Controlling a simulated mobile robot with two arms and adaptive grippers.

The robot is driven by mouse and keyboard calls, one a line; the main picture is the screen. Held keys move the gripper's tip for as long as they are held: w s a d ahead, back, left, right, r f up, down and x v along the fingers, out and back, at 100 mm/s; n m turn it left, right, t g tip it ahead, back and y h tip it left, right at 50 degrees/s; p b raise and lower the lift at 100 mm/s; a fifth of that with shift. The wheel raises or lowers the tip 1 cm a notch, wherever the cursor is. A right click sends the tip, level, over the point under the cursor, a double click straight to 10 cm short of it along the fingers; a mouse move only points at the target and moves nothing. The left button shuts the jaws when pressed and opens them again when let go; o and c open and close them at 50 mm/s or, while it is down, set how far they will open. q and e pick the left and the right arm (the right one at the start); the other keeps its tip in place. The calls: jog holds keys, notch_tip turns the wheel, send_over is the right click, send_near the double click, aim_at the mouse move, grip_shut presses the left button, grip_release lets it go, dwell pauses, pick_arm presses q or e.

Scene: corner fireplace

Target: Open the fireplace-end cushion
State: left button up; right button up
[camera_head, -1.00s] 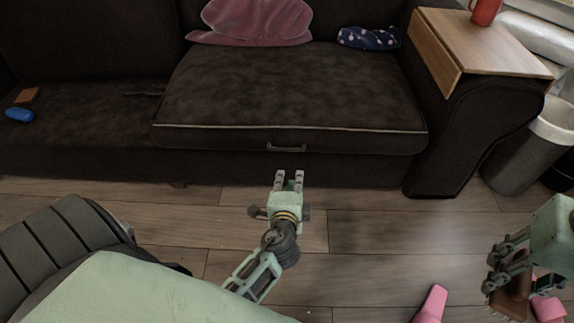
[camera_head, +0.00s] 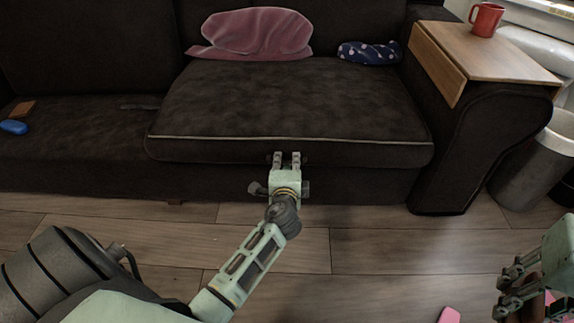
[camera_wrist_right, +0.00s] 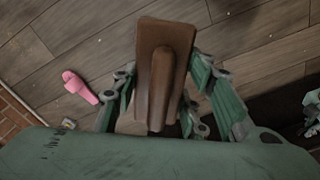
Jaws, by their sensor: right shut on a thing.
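The dark brown seat cushion (camera_head: 290,105) with light piping forms the right seat of the sofa and lies flat and closed. My left gripper (camera_head: 286,158) is at the middle of its front face, with its two fingers apart. The cushion's front handle is hidden behind that gripper; I cannot tell whether the fingers touch it. My right gripper (camera_head: 508,288) is low at the right edge in the head view. It is shut on a brown, wooden-looking piece with a raised ridge, seen in the right wrist view (camera_wrist_right: 178,38).
A pink pillow (camera_head: 255,35) and a dotted blue one (camera_head: 370,53) rest at the cushion's back. A red mug (camera_head: 486,20) stands on the wooden armrest tray (camera_head: 490,55). A bin (camera_head: 530,170) stands right of the sofa. A pink slipper (camera_wrist_right: 78,86) lies on the floor.

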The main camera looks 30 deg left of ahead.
pick_arm(q)
jog(key=shift+w+a, duration=0.15)
jog(key=shift+w, duration=0.05)
grip_shut()
dwell(0.4)
